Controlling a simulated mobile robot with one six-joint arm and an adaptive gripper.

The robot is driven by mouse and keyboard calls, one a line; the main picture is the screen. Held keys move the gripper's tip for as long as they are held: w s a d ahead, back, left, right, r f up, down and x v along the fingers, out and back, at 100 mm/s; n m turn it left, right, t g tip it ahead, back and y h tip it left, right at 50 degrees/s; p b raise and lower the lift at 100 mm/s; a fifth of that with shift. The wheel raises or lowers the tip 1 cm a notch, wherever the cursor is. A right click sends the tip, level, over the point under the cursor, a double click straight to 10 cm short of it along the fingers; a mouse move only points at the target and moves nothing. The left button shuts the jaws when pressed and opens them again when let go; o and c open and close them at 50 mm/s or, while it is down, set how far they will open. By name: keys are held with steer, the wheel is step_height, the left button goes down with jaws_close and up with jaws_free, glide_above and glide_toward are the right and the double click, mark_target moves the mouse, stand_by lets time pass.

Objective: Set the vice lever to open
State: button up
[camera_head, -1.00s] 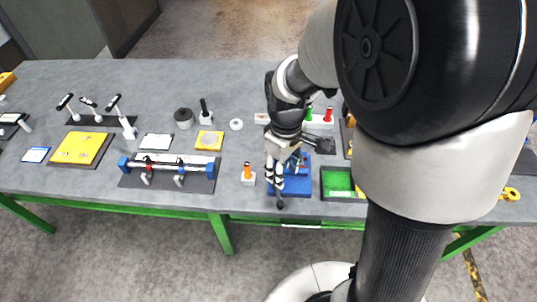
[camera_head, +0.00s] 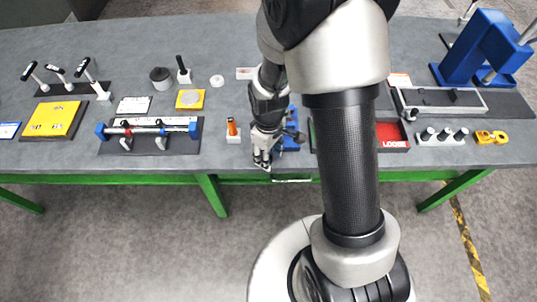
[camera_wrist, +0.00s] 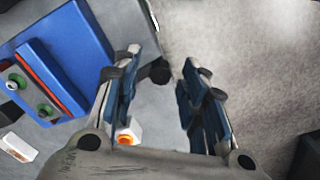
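The blue vice (camera_head: 291,130) stands near the front edge of the table, partly hidden behind my arm. In the wrist view it is a large blue body (camera_wrist: 68,50) at the upper left with an orange-red strip and green-ringed knobs. A dark round knob (camera_wrist: 160,71), seemingly the end of the vice lever, shows close beside the left finger's tip. I cannot tell if it touches. My gripper (camera_head: 263,160) is at the vice's front left, pointing down; in the wrist view (camera_wrist: 165,60) its fingers are apart with nothing held between them.
An orange-handled piece on a white base (camera_head: 233,132) stands just left of my gripper. A rack with a blue-ended bar (camera_head: 150,143) lies further left. A red tray marked LOOSE (camera_head: 393,144) is to the right. Floor lies open beyond the front edge.

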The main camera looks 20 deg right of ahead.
jaws_close()
stand_by(0.6)
